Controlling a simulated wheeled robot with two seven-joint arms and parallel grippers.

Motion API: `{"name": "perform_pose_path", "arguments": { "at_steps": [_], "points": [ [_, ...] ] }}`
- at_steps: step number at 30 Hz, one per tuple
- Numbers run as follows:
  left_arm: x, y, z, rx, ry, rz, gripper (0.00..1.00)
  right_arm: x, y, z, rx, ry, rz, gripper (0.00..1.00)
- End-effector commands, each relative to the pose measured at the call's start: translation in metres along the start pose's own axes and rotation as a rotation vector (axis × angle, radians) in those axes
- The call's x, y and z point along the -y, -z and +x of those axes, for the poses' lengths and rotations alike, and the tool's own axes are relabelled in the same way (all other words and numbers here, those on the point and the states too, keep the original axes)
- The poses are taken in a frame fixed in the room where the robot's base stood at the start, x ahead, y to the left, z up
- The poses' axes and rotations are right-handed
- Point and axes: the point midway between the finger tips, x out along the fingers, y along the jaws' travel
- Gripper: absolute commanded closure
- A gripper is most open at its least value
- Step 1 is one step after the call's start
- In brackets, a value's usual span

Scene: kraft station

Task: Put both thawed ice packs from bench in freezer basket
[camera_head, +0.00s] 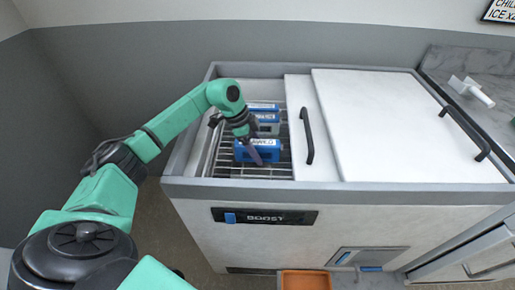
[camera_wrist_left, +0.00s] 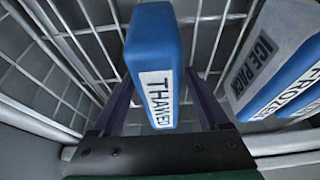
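A blue ice pack with a white label reading THAWED (camera_head: 270,153) is in the wire freezer basket (camera_head: 225,171), near its front. It also shows in the left wrist view (camera_wrist_left: 155,45), with the basket wires (camera_wrist_left: 88,45) behind it. My left gripper (camera_head: 254,150) reaches down into the basket. Its dark fingers (camera_wrist_left: 160,105) lie along both sides of this pack and appear closed against it; the tips are hidden. Frozen ice packs (camera_wrist_left: 265,55) stand to the right in the wrist view. In the head view, they are behind the thawed pack (camera_head: 268,118). My right gripper is not in view.
The freezer's white lid (camera_head: 400,125) and a sliding panel with a black handle (camera_head: 308,135) cover the right side. The basket opening is bounded by a grey rim (camera_head: 340,188). A grey bench (camera_head: 490,118) at right holds a white object (camera_head: 470,90). An orange bin (camera_head: 305,281) stands below.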

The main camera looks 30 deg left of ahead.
Motion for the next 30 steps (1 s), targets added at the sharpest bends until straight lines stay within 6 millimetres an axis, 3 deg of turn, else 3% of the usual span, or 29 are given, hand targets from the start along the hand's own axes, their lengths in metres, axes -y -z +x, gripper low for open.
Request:
{"name": "perform_pose_path", "arguments": {
  "at_steps": [8,11,22,25,30],
  "points": [
    [0.000,0.001,-0.002,-0.001,0.001,0.000,0.23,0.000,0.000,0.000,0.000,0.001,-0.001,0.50],
    [0.001,0.001,-0.011,-0.003,0.004,0.001,0.23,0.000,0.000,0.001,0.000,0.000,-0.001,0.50],
    [0.001,0.001,-0.102,-0.003,0.005,0.000,0.23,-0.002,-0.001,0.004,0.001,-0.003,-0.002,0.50],
    [0.001,0.001,-0.116,-0.002,0.003,0.001,0.23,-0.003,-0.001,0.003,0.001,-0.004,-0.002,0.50],
    [0.000,0.001,-0.122,-0.002,0.000,0.001,0.23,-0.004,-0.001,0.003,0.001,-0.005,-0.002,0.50]
  ]
}}
